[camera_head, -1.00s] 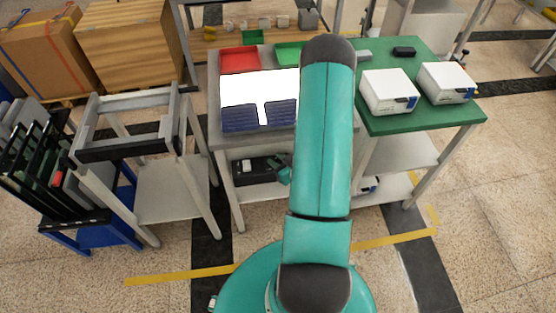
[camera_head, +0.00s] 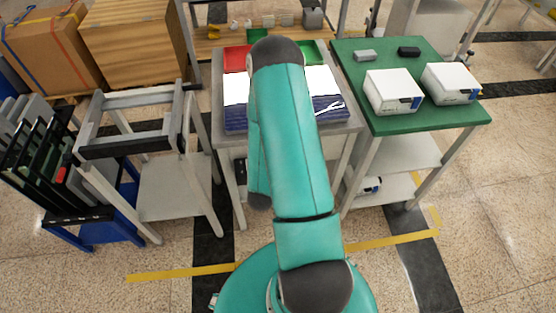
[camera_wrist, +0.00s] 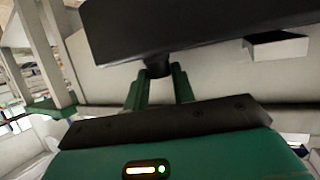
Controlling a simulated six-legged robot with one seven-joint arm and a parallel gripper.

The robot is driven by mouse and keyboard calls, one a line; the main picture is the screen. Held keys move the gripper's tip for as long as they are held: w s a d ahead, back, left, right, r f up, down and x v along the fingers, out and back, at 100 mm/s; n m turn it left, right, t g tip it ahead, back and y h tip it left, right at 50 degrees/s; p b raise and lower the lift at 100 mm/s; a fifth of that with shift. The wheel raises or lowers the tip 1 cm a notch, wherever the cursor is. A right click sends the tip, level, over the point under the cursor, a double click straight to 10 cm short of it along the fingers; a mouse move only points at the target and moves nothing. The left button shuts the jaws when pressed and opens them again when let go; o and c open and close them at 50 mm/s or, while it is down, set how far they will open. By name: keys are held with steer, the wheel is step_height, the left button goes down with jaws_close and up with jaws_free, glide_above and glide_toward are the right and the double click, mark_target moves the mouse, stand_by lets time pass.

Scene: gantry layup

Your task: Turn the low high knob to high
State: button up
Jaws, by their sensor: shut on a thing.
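In the wrist view, a small black knob (camera_wrist: 157,67) sits at the lower edge of a dark panel (camera_wrist: 200,22). My gripper (camera_wrist: 159,78) has its two green fingers closed on either side of the knob, with the fingertips at it. Any low or high marking is out of sight, so I cannot tell which way the knob points. In the head view my teal arm hides the gripper and the knob.
A grey table (camera_head: 232,141) holds a red tray (camera_head: 236,58) and dark blue trays. A green-topped table (camera_head: 388,122) on the right holds white boxes (camera_head: 393,90). A grey frame cart (camera_head: 165,190) stands left. The floor in front is clear.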

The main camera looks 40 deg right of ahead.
steer(key=shift+w+a+m+g+h, duration=0.15)
steer(key=shift+m+g+h, duration=0.35)
steer(key=shift+m+g, duration=0.7)
steer(key=shift+w+a+m+g+h, duration=0.15)
steer(key=shift+m+g+h, duration=0.35)
steer(key=shift+m+g, duration=0.7)
steer(key=shift+d, duration=0.15)
steer(key=o, duration=1)
steer(key=shift+c, duration=0.2)
steer(key=v, duration=1.3)
steer(key=shift+w+a+r, duration=0.15)
steer(key=shift+w+a, duration=0.05)
steer(key=shift+a, duration=0.2)
